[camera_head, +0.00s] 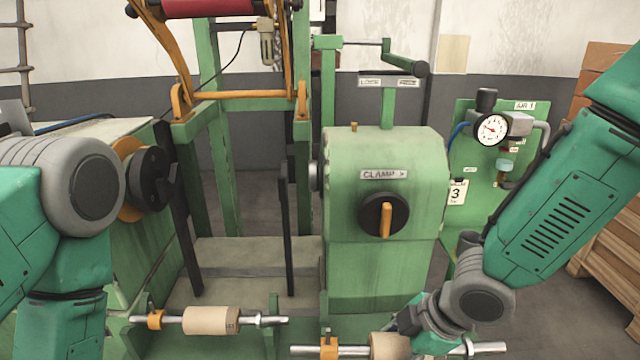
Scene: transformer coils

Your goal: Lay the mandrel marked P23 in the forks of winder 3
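Two mandrels lie near the bottom edge, each a metal shaft with a tan cylinder and an orange collar. The left mandrel (211,320) rests across green supports (274,308); a small mark on its cylinder is too small to read. The right mandrel (388,346) is partly cut off below, and no marking on it is readable. My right gripper (424,328) is at the right end of its cylinder, over the shaft; its fingers are largely hidden. The green winder (384,265) carries a CLAMP label and a black knob with an orange handle. My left gripper is out of view.
A card reading 3 (457,193) hangs on the green panel with a pressure gauge (491,129). Dark upright bars (287,235) stand between the winder and the left machine's black hub (148,180). Wooden pallets and boxes (612,235) are at right.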

